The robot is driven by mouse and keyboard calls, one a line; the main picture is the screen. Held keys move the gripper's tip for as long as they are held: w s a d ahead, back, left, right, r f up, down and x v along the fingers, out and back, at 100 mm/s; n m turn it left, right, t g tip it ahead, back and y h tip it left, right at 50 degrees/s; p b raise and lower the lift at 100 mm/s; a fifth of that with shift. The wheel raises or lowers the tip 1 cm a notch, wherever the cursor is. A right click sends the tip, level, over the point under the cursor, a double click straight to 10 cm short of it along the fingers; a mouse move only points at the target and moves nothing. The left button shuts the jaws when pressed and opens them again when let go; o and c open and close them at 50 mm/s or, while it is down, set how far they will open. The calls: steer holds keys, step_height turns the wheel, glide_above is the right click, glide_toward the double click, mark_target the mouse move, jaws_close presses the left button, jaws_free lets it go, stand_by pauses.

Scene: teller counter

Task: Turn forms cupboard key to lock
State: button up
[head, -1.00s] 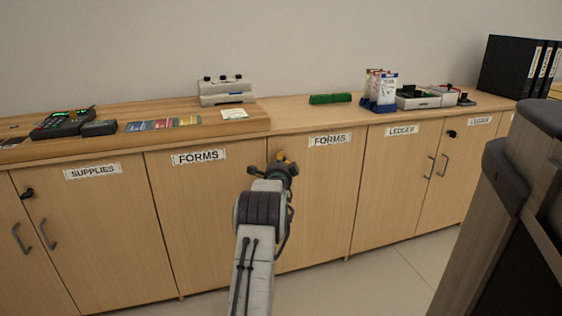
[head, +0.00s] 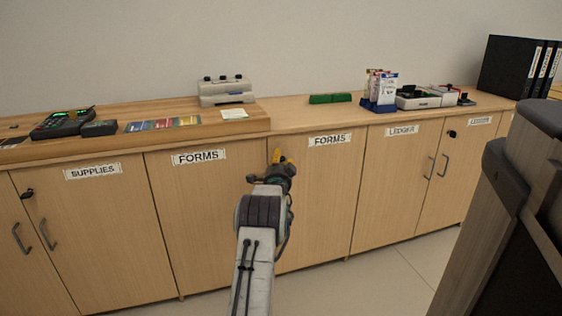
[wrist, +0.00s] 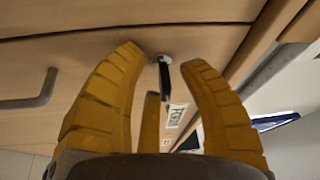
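The forms cupboard has two pale wood doors labelled FORMS, a left door (head: 205,215) and a right door (head: 325,195). My gripper (head: 282,158) is at the top of the doors, near the seam between them. In the wrist view, the key (wrist: 166,82) has a dark, narrow grip and sits at a round silver lock (wrist: 165,58). My yellow fingers are spread open on both sides of the key, with visible gaps. A third finger shows behind, close to the key. The key is hidden in the head view by my gripper.
The supplies cupboard (head: 95,225) is on the left and the ledger cupboard (head: 395,190) on the right, each with bar handles. The counter above holds a hole punch (head: 227,91), a green block (head: 330,98) and a leaflet stand (head: 380,105). A bar handle (wrist: 35,95) shows left in the wrist view.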

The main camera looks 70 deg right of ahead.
steer(key=shift+s+a, duration=0.1)
steer(key=shift+a, duration=0.05)
steer(key=v, duration=1.1)
steer(key=shift+a, duration=0.35)
steer(key=shift+s, duration=0.1)
stand_by(0.8)
